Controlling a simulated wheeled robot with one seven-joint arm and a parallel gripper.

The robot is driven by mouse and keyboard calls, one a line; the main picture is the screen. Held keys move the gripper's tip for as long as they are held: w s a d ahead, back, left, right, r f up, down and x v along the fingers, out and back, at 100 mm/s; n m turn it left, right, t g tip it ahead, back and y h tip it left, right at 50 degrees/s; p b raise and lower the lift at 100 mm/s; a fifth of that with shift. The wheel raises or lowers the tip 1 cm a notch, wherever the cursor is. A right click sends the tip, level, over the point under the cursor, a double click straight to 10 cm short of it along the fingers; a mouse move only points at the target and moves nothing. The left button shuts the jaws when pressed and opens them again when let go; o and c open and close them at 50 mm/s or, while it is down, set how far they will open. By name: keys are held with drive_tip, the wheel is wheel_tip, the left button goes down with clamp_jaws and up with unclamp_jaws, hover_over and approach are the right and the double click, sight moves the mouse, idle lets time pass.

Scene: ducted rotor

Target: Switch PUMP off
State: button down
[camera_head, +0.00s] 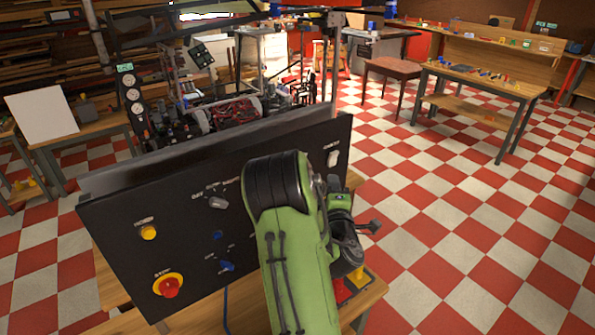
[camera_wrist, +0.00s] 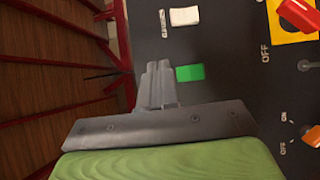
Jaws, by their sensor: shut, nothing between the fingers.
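The black control panel (camera_head: 110,215) carries several controls, and I cannot make out a PUMP label on any of them. In the wrist view, the panel has a white rocker (camera_wrist: 185,16), a green rectangle (camera_wrist: 190,73), a red handle on a yellow plate (camera_wrist: 300,14) marked OFF, and an orange toggle (camera_wrist: 311,137) with ON and OFF marks. My gripper (camera_wrist: 159,68) is shut and empty, its tips just left of the green rectangle in the picture. I cannot tell whether they touch anything. In the head view my green arm hides part of the panel's right side.
In the head view the panel also has a yellow button (camera_head: 149,232), a red stop button (camera_head: 168,287), a grey selector (camera_head: 218,203) and a blue toggle (camera_head: 227,266). Machinery (camera_head: 232,112) stands behind the panel. Checkered floor is open at right, before a workbench (camera_head: 490,84).

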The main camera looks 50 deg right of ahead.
drive_tip(key=w+d+f+b, duration=0.2)
drive_tip(key=w+f, duration=0.2)
drive_tip(key=w, duration=0.3)
drive_tip(key=shift+w+b, duration=0.35)
drive_tip(key=shift+w, duration=0.05)
idle(1.8)
drive_tip(key=shift+w+f, duration=0.1)
drive_tip(key=shift+w, duration=0.3)
drive_tip(key=shift+w+d+f, duration=0.15)
drive_tip(key=shift+w+f, duration=0.05)
drive_tip(key=shift+w, duration=0.2)
idle(0.6)
drive_tip(key=shift+s, duration=0.1)
drive_tip(key=shift+s+a+r, duration=0.2)
drive_tip(key=shift+s+r, duration=0.2)
drive_tip(key=shift+s, duration=0.35)
drive_tip(key=shift+s+a+r+p, duration=0.15)
drive_tip(key=shift+s+r+p, duration=0.15)
drive_tip(key=shift+s, duration=0.45)
drive_tip(key=shift+s+a+r+p, duration=0.2)
drive_tip(key=shift+s+r, duration=0.2)
drive_tip(key=shift+s, duration=0.3)
drive_tip(key=shift+s+a+r+p, duration=0.2)
drive_tip(key=shift+s+r, duration=0.15)
drive_tip(key=shift+s, duration=0.4)
